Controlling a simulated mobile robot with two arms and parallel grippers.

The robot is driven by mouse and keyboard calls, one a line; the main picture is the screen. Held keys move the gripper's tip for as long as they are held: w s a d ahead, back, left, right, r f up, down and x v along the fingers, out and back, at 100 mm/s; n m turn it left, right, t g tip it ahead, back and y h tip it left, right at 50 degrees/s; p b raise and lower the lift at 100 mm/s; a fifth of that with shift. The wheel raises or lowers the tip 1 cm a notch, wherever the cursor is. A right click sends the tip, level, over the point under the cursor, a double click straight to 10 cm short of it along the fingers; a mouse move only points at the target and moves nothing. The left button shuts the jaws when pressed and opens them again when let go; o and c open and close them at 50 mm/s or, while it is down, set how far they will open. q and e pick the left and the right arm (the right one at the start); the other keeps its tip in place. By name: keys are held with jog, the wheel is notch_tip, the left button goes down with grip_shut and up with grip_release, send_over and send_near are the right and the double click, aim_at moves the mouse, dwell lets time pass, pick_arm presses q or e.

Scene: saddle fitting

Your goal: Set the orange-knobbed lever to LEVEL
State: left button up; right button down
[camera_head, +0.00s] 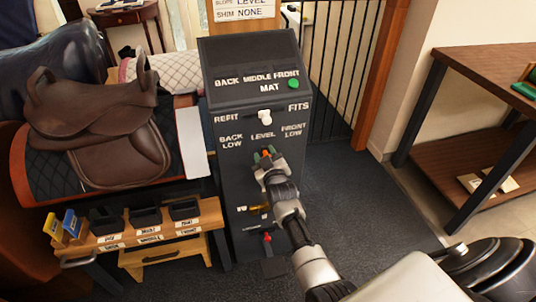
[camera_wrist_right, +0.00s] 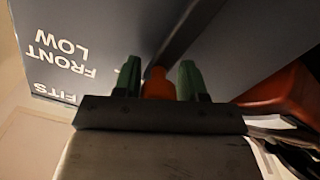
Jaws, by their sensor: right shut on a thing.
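The orange-knobbed lever (camera_head: 265,153) is on the front of the dark grey cabinet (camera_head: 228,180), just below the printed word LEVEL, between BACK LOW and FRONT LOW. My right gripper (camera_head: 264,158) is at the lever, its green fingertips on either side of the orange knob. In the right wrist view the orange knob (camera_wrist_right: 158,84) sits between the two green fingers (camera_wrist_right: 160,80), which are shut on it. My left gripper is not in view.
Below is a red-knobbed lever (camera_head: 267,238). A saddle (camera_head: 105,130) on a stand and a wooden bench with dark bins (camera_head: 146,216) stand left.

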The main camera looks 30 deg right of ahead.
jog(key=c, duration=1)
grip_release()
jog(key=shift+d, duration=0.25)
jog(key=shift+o, duration=1.1)
jog(key=shift+s+d, duration=0.1)
jog(key=shift+s+a+f, duration=0.1)
jog(key=shift+s+a, duration=0.05)
jog(key=shift+a, duration=0.05)
jog(key=v, duration=1)
jog(key=shift+s+p, duration=0.2)
jog(key=shift+p, duration=0.15)
